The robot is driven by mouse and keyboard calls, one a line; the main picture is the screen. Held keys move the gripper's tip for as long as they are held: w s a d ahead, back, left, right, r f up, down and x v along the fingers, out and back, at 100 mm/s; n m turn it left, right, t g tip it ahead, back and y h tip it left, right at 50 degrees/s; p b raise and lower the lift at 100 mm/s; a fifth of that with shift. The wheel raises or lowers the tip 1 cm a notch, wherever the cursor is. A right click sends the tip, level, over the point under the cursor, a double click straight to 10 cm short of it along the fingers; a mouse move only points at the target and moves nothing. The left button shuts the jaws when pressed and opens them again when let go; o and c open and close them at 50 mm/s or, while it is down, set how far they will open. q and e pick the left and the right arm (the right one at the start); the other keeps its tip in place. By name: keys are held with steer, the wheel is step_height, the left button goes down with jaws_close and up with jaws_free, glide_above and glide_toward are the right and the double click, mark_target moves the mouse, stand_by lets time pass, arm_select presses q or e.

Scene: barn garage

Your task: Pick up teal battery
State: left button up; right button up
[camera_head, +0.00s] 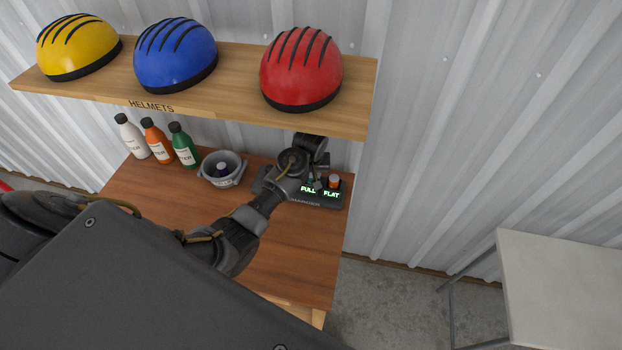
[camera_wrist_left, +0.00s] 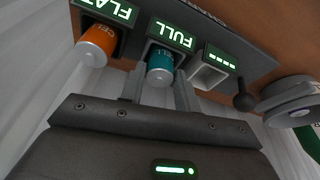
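The teal battery (camera_wrist_left: 160,66) sits in the middle slot of the charger (camera_wrist_left: 235,50), under a lit "FULL" label, with its end facing the wrist camera. My left gripper (camera_wrist_left: 159,88) is open, with one finger on each side of the battery; small gaps seem to show between fingers and battery. In the head view my left gripper (camera_head: 318,182) is over the charger (camera_head: 302,200), and my arm partly hides it. An orange battery (camera_wrist_left: 97,45) sits in the neighbouring "FLAT" slot, and it also shows in the head view (camera_head: 334,181). My right gripper is not in view.
The charger's third slot (camera_wrist_left: 208,75) is empty. A grey bowl (camera_head: 238,180) holding something dark and several bottles (camera_head: 158,140) stand left on the wooden bench (camera_head: 290,250). A helmet shelf (camera_head: 225,105) overhangs the bench close to my left wrist.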

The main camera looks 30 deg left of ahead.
arm_select(q)
steer(key=c, duration=0.6)
steer(key=shift+r, duration=0.15)
